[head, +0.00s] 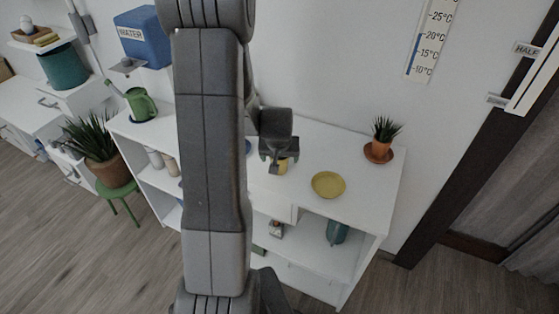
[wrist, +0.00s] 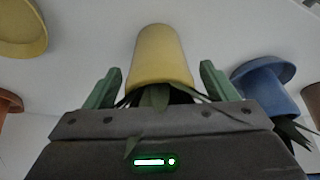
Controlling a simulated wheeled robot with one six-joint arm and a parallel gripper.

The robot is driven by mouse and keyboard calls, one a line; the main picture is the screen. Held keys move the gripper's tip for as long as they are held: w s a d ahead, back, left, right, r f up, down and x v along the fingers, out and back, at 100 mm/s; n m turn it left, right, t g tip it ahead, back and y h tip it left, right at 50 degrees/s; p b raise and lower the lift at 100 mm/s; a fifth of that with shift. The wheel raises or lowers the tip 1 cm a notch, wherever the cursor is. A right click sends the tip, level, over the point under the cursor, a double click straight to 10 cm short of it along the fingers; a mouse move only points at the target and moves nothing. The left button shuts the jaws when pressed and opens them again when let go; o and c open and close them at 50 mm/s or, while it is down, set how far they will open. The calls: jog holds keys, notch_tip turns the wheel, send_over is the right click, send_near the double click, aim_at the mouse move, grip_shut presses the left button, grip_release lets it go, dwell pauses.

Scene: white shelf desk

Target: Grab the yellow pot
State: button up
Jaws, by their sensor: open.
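The yellow pot (wrist: 160,58) holds a plant with green leaves. In the wrist view it appears upside down in the middle, between the two green fingers of my gripper (wrist: 160,70). The fingers are open, one on each side, with a visible gap to the pot.
An empty yellow saucer (head: 328,185) lies to the right on the desk (head: 330,150). A terracotta pot with a plant (head: 380,150) stands at the far right. A blue pot (wrist: 268,88) is near my gripper in the wrist view. A green watering can (head: 141,104) stands at the left.

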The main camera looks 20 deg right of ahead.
jog(key=shift+w+f, duration=0.15)
jog(key=shift+f, duration=0.2)
